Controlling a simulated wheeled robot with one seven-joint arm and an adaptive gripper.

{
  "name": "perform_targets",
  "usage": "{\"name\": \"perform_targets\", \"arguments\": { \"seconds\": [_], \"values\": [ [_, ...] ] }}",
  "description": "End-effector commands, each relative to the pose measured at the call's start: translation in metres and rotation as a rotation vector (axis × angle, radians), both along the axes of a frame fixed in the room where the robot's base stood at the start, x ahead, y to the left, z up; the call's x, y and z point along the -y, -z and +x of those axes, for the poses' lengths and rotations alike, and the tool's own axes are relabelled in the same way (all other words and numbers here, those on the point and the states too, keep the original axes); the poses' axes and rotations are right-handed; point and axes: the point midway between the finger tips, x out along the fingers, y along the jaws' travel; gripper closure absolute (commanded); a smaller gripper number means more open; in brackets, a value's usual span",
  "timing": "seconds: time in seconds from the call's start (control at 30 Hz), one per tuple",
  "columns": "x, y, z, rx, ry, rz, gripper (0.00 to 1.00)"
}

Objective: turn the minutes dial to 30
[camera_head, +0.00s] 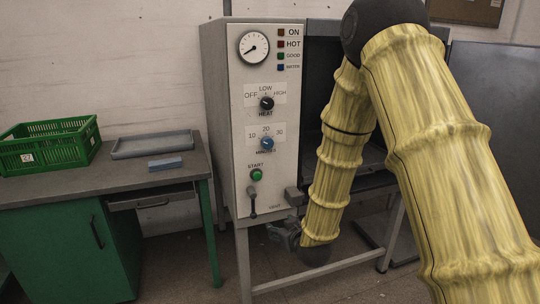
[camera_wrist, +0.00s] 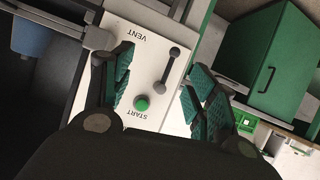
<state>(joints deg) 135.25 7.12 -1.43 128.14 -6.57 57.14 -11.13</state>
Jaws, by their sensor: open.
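The dial is not in the wrist view.
Above the dial is the black heat knob (camera_head: 266,103). Below it are the green start button (camera_head: 256,175) and the vent lever (camera_head: 252,200); both show in the wrist view. A table (camera_head: 150,178) at left holds a green crate (camera_head: 50,146), a grey tray (camera_head: 150,144) and a blue block (camera_head: 165,163).

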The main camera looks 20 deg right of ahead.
Motion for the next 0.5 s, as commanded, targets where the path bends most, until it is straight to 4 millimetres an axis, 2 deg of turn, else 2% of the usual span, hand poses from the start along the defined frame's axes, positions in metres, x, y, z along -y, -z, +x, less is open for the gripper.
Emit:
{"name": "perform_targets", "arguments": {
  "seconds": [0.03,0.1,0.2,0.3,0.4,0.5],
  "values": [
    [0.003,-0.024,0.016,0.067,-0.004,-0.008,0.42],
    [0.006,-0.06,0.034,0.152,-0.009,-0.021,0.42],
    [0.01,-0.109,0.053,0.26,-0.015,-0.04,0.42],
    [0.014,-0.149,0.064,0.347,-0.017,-0.055,0.42],
    [0.016,-0.177,0.07,0.406,-0.019,-0.067,0.42],
    [0.018,-0.194,0.073,0.438,-0.019,-0.073,0.42]
  ]
}}
